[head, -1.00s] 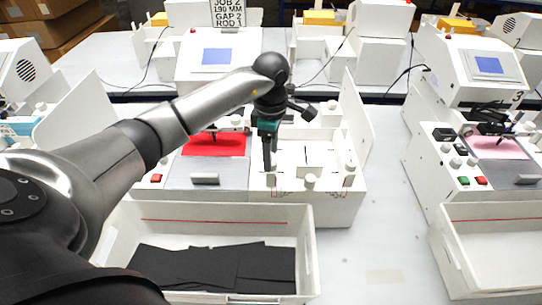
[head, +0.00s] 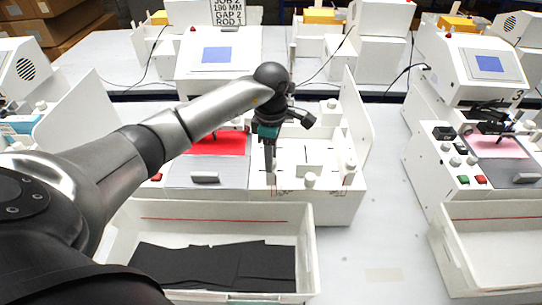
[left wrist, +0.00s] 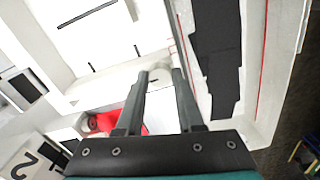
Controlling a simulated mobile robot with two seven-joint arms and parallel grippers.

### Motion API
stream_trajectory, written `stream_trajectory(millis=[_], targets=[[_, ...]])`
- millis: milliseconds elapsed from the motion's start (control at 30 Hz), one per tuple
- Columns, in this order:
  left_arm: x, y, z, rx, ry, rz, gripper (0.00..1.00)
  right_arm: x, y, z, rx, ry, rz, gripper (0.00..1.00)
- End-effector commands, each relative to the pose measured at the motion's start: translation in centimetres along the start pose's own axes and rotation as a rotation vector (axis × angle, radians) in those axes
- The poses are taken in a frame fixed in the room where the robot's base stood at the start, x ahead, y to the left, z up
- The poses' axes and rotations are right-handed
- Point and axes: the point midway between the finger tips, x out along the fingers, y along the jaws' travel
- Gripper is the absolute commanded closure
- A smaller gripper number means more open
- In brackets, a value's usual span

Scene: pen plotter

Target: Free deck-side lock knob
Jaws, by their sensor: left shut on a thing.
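The white plotter (head: 335,207) stands in the middle of the head view, with a red sheet (head: 217,143) on its left part and a pale deck on its right. My left gripper (head: 270,176) points down at the front left of this deck. In the left wrist view its fingers (left wrist: 155,78) are closed around a small white lock knob (left wrist: 160,67), mostly hidden between the tips. Another white knob (head: 309,180) stands to the right on the front edge, and one more (head: 350,165) farther right. My right gripper is not in view.
A white bin (head: 210,211) with black sheets (head: 215,265) stands in front of the plotter. An upright white side panel (head: 355,125) bounds the deck's right. Bare table (head: 385,215) lies to the right.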

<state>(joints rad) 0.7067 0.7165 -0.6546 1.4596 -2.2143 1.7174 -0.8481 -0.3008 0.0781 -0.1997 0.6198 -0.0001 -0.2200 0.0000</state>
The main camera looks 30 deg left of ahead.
Motion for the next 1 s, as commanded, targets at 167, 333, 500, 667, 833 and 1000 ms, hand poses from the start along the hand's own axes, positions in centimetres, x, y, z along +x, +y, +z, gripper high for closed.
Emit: stream_trajectory(millis=[167,333,500,667,833,1000], targets=[[-0.04,0.01,-0.02,0.000,0.000,0.000,1.00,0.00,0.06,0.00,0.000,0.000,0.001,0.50],[-0.04,0.01,-0.03,-0.001,0.000,0.000,1.00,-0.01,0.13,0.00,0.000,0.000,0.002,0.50],[-0.06,0.01,-0.05,-0.018,0.001,0.000,1.00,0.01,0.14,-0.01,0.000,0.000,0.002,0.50],[-0.05,0.02,-0.10,-0.074,0.002,0.000,1.00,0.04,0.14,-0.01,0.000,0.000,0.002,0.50],[-0.08,0.03,-0.05,-0.185,0.001,0.001,1.00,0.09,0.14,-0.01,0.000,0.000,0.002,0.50],[-0.10,0.02,-0.09,-0.338,0.001,0.001,1.00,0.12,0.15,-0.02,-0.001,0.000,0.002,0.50]])
